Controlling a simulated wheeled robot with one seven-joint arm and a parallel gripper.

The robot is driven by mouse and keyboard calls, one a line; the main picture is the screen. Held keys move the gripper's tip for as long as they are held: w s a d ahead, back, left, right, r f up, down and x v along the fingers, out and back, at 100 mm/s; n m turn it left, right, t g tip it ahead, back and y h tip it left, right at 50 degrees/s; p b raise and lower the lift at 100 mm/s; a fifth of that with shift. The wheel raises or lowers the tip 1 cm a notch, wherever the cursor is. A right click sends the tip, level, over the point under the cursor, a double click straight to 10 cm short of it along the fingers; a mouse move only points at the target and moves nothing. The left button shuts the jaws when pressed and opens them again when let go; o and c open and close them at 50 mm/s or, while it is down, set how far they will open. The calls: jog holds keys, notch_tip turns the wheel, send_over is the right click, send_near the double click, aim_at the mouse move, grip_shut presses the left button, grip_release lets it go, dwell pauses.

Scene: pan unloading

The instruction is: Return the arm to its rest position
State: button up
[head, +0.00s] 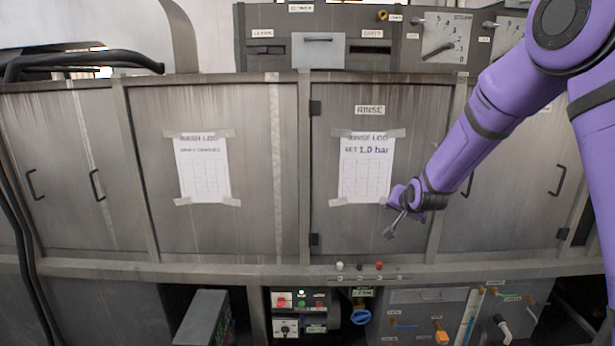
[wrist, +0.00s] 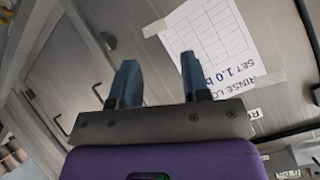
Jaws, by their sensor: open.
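My gripper (head: 396,226) is at the end of my purple arm, in front of the rinse door in the head view. It is beside the lower right corner of the rinse log sheet (head: 366,168). In the wrist view its two blue-grey fingers (wrist: 158,82) stand apart with nothing between them. The rinse log sheet also shows there (wrist: 215,45), upside down and beyond the fingers. My arm reaches in from the upper right of the head view.
Grey cabinet doors fill the back, with a wash log sheet (head: 203,168) on the left one. A ledge (head: 220,270) runs below the doors. Under it are a control box (head: 300,312), a blue knob (head: 361,316) and several valves. A pressure gauge (head: 440,38) sits above.

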jog(key=s+d+r+n+g, duration=0.2)
jog(key=s+d+r+g, duration=0.1)
jog(key=s+r, duration=1.5)
jog(key=s+d+n+g+h, duration=0.1)
jog(key=s+d+n+g, duration=0.1)
jog(key=s, duration=2.6)
jog(key=shift+n+g, duration=0.3)
jog(key=shift+n, duration=0.2)
